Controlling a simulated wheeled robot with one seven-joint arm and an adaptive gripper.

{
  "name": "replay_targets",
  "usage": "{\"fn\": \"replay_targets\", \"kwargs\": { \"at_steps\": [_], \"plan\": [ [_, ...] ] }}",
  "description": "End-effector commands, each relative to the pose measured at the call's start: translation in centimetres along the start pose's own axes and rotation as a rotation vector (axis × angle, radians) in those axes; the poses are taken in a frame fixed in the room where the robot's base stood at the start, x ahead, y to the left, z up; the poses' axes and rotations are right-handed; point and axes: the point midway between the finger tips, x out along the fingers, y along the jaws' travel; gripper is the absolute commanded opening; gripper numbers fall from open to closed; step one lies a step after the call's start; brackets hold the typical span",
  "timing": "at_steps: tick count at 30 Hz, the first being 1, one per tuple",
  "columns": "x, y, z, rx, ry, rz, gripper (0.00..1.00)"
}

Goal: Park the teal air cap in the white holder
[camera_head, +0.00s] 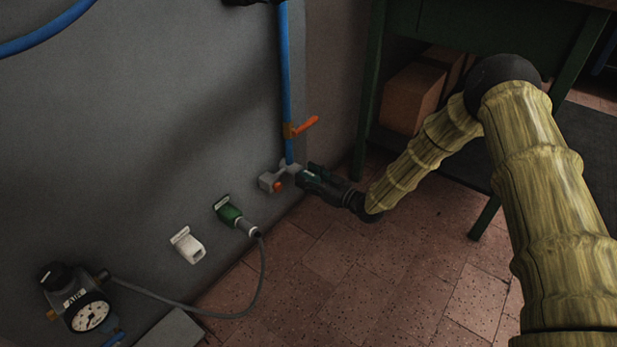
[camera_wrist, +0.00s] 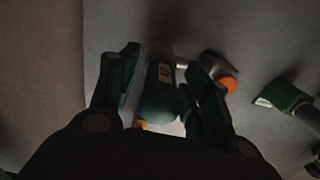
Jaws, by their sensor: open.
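The teal air cap (camera_wrist: 158,92), with a small pale label, sits between the two fingers of my gripper (camera_wrist: 168,72) in the wrist view. The fingers are open on either side of it, and I cannot tell whether they touch it. In the head view my gripper (camera_head: 318,182) is at the grey air outlet (camera_head: 268,181) low on the wall, with the cap mostly hidden by the fingers. The cap appears to be on the outlet. The white holder (camera_head: 188,246) is on the wall to the lower left, and looks empty.
A green coupling (camera_head: 229,213) with a grey hose (camera_head: 262,270) hangs between the holder and outlet. A gauge unit (camera_head: 82,305) is at lower left. A blue pipe (camera_head: 285,80) with an orange lever (camera_head: 304,126) rises above the outlet. A green bench stands at right.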

Motion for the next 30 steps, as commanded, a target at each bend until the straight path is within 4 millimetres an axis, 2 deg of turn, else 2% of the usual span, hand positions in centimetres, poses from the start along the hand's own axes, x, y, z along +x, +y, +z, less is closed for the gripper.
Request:
{"fn": "replay_targets", "kwargs": {
  "at_steps": [14, 22, 30],
  "plan": [
    [0.00, -0.01, 0.01, 0.000, 0.000, 0.000, 0.48],
    [0.00, 0.00, 0.00, 0.000, 0.000, 0.000, 0.00],
    [-0.13, 0.01, -0.04, 0.000, 0.000, 0.000, 0.00]
  ]
}}
